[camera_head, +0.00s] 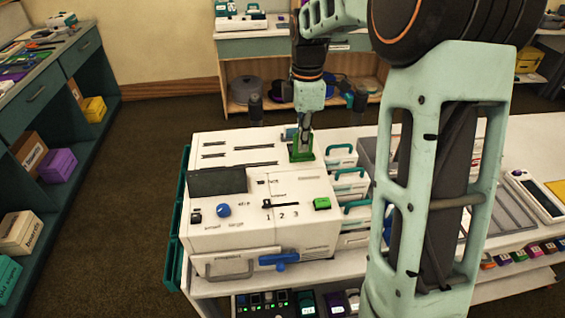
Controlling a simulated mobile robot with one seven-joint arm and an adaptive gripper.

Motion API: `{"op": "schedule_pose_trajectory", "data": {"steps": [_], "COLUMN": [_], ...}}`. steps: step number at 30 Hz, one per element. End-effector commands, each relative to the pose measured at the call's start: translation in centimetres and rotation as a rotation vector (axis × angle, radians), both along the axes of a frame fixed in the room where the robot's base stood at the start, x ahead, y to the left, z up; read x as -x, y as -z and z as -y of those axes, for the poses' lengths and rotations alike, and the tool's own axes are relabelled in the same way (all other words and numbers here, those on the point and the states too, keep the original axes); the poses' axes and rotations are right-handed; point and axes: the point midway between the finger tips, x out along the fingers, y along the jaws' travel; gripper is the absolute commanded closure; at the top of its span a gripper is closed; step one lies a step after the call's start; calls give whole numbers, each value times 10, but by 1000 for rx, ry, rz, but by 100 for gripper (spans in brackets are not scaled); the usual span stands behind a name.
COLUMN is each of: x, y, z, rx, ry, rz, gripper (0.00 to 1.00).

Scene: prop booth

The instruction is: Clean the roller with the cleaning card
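A white machine (285,229) stands on the white table, with a dark panel, a blue knob (223,211), a slider marked 1 2 3, a green button (322,204) and a blue handle (279,260) on its front. Behind it is a white surface with several dark slots (239,164). My gripper (304,146) points down at a small green piece (301,155) at the right of this surface. The fingertips are too small to tell whether they hold it. I cannot make out the roller or identify the cleaning card for certain.
White drawers with teal handles (349,173) stand right of the machine. My arm hides much of the table's right half. A flat white device (536,197) lies at the far right. Shelves with boxes line the left (60,165); open carpet (125,215) lies between.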

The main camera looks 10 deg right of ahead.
Motion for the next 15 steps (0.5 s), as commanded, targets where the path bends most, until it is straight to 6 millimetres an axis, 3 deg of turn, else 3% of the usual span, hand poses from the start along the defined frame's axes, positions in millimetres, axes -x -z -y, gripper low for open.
{"op": "schedule_pose_trajectory", "data": {"steps": [15], "x": [-1], "y": [-23], "z": [0], "rx": [0], "ry": [0], "rz": [2], "gripper": [100]}}
